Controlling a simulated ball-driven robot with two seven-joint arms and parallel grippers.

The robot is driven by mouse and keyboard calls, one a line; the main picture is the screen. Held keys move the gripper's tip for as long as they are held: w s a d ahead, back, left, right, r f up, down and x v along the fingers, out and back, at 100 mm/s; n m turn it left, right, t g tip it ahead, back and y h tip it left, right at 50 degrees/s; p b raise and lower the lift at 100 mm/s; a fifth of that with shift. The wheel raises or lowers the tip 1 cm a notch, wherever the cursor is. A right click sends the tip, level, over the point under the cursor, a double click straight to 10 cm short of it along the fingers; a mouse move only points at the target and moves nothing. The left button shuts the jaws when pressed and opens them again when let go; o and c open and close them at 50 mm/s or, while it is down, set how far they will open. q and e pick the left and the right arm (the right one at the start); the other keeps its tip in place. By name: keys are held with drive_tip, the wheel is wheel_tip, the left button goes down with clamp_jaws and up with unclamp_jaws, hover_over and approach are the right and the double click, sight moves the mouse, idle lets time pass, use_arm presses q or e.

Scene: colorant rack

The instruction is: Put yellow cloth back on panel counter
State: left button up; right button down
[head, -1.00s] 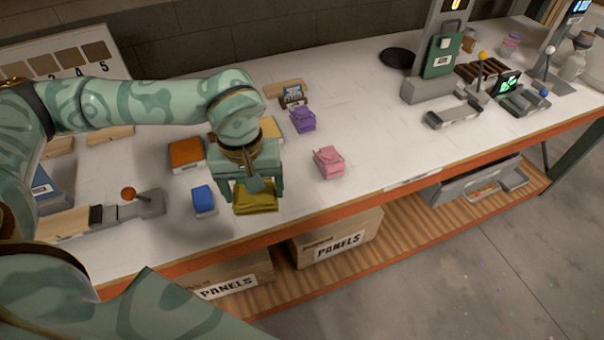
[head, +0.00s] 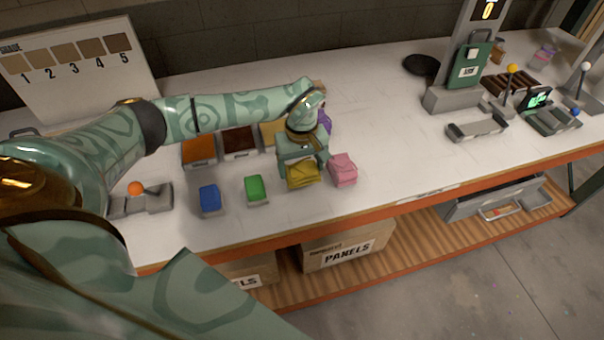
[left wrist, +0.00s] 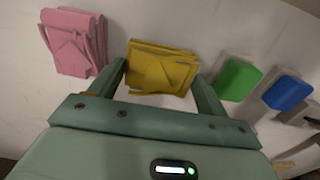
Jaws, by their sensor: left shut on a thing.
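The yellow cloth (head: 303,174) is a folded bundle at the front part of the white counter (head: 390,140). My left gripper (head: 302,165) is over it, shut on it. In the left wrist view the yellow cloth (left wrist: 160,68) sits between the two fingers (left wrist: 160,80). Whether the cloth touches the counter top is hard to tell. A pink folded cloth (head: 343,169) lies close to its right. A purple cloth (head: 324,121) is partly hidden behind my gripper. My right gripper is not in view.
A green block (head: 257,190) and a blue block (head: 210,199) stand left of the yellow cloth. Orange (head: 199,151) and brown (head: 239,142) trays lie behind them. An orange-knobbed lever (head: 136,188) is at the left.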

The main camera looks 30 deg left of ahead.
sight(302, 169)
use_arm(q)
drive_tip(key=shift+f, duration=1.6)
drive_tip(key=o, duration=1)
drive_tip(key=shift+f, duration=0.15)
drive_tip(key=shift+c, duration=0.2)
drive_tip(key=shift+r, duration=0.35)
wheel_tip(302, 169, up, 12)
drive_tip(key=p, duration=0.1)
drive_tip(key=shift+f, duration=0.15)
